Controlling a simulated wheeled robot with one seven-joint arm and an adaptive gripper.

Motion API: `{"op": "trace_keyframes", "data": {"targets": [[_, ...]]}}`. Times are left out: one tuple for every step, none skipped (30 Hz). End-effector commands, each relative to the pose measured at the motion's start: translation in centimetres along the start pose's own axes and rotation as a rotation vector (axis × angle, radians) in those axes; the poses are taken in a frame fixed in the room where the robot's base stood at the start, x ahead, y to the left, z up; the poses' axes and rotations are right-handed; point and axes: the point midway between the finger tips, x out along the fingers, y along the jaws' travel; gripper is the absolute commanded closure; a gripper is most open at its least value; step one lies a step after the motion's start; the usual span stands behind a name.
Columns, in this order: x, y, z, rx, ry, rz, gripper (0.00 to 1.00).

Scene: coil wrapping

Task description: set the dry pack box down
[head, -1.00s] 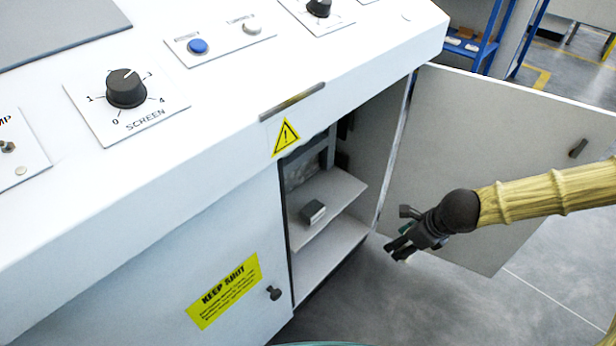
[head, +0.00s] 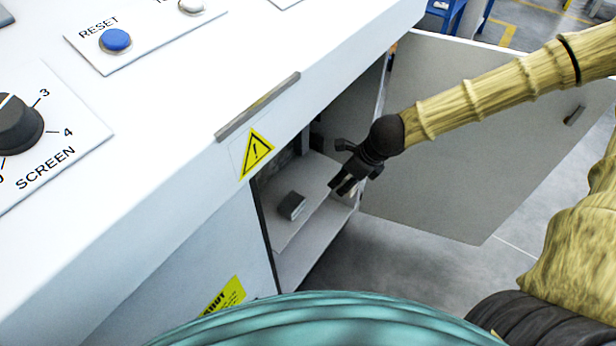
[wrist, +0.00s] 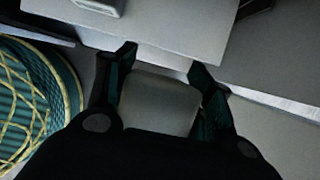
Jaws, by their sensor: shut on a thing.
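My gripper (head: 344,184) is at the open cupboard's mouth, by the right end of its upper shelf (head: 312,178). In the wrist view its two fingers are shut on a plain grey box (wrist: 160,102), which I take for the dry pack box. The fingertips reach the shelf's front edge (wrist: 185,48) in that view, while the held box shows just short of it. In the head view the held box is mostly hidden by the gripper. Whether it touches the shelf cannot be told.
Another small grey box (head: 291,205) lies on the upper shelf, left of my gripper; the shelf between is bare. The open door (head: 440,150) stands to the right, and the white cabinet's top (head: 180,150) overhangs the opening. A lower shelf (head: 318,243) is clear.

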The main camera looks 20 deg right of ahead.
Motion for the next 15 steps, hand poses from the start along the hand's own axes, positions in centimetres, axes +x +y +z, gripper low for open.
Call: {"op": "trace_keyframes", "data": {"targets": [[0.6, 0.0, 0.8, -0.003, 0.001, -0.001, 0.73], [0.8, 0.0, 1.2, -0.003, 0.002, -0.001, 0.73], [1.1, 0.0, 1.9, -0.003, 0.001, -0.001, 0.73], [1.3, 0.0, 2.4, -0.004, 0.001, -0.001, 0.73], [1.5, 0.1, 2.9, -0.004, 0.001, 0.000, 0.73], [1.7, 0.0, 3.6, -0.003, 0.000, -0.001, 0.73], [2.0, 0.0, 4.2, -0.004, 0.001, -0.002, 0.73], [2.2, 0.0, 4.7, -0.004, 0.002, -0.001, 0.73], [2.5, 0.1, 5.4, -0.004, 0.001, 0.000, 0.73], [2.7, 0.0, 5.9, -0.004, 0.001, -0.001, 0.73], [2.9, 0.0, 6.4, -0.003, 0.001, -0.001, 0.73], [3.1, 0.1, 7.1, -0.003, 0.000, 0.000, 0.73], [3.4, 0.1, 7.6, -0.004, 0.000, -0.001, 0.73], [3.6, 0.1, 8.1, -0.003, 0.001, 0.000, 0.73], [3.9, 0.1, 8.7, -0.003, 0.001, 0.000, 0.73]]}}
